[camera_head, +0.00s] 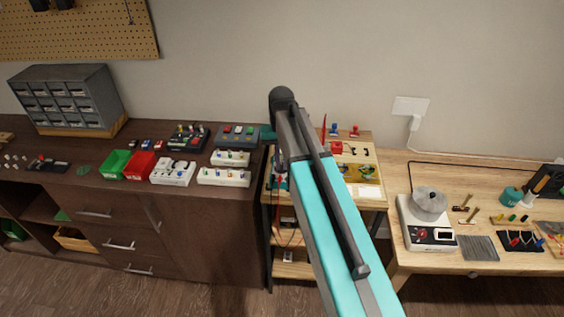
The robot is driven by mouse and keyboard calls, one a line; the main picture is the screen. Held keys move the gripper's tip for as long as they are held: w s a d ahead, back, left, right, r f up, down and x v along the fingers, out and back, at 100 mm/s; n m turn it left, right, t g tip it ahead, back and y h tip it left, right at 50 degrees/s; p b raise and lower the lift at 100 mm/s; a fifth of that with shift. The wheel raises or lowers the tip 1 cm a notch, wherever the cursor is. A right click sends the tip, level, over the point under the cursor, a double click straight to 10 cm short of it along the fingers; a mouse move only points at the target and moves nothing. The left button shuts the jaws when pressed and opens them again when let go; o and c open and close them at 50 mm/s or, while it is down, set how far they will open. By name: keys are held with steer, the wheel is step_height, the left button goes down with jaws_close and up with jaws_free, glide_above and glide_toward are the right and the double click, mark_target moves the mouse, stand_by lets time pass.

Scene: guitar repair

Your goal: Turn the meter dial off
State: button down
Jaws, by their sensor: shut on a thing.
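My teal and grey arm reaches up across the middle of the head view, over a small wooden shelf stand (370,203). Past its dark elbow the arm bends down toward the left side of the stand's top. My gripper (279,171) is small and mostly covered there by the arm, and is shut. The meter (279,184) is a small, partly covered red and dark shape at the gripper, with thin leads hanging below. The dial and the fingertips' contact with it are too small and covered to make out, so I cannot tell the dial's setting.
The stand's top also holds a red block (336,148) and small parts. On the right, a light bench (400,172) holds a scale (425,222) with a metal pot.

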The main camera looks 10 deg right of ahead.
mark_target(281, 167)
steer(key=shift+a+m, duration=0.1)
steer(key=shift+m, duration=0.7)
steer(key=c, duration=1.8)
jaws_free()
steer(key=shift+c, duration=0.2)
steer(key=shift+r, duration=0.1)
step_height(281, 167, up, 14)
steer(key=p, duration=0.8)
steer(key=shift+f+p, duration=0.2)
steer(key=shift+p, duration=0.2)
